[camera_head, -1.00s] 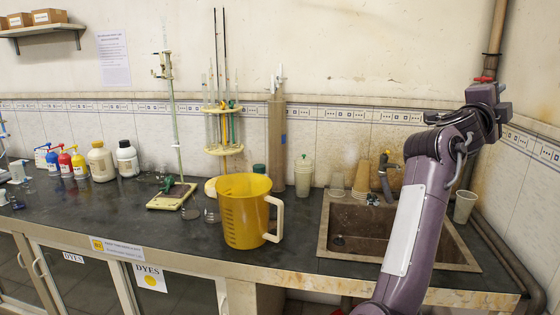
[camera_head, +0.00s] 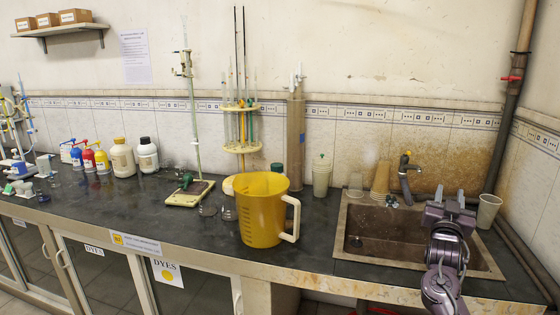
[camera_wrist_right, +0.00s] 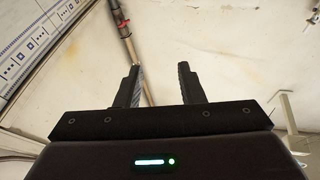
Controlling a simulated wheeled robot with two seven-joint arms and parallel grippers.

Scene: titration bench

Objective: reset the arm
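My right arm comes in at the lower right of the head view, in front of the sink (camera_head: 352,256). Its gripper (camera_head: 450,198) is over the right side of the sink, pointing away from me. In the right wrist view my right gripper (camera_wrist_right: 158,84) has its two dark fingers apart with nothing between them. Behind them are the wall and a pipe. My left gripper is not in either view.
A yellow jug (camera_head: 262,212) stands on the dark bench left of the sink. A cup (camera_head: 488,210) stands close to the right gripper. Stacked cups (camera_head: 381,178) and a tap (camera_head: 405,175) are behind the sink. A burette stand (camera_head: 190,195) and several bottles (camera_head: 122,160) stand farther left.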

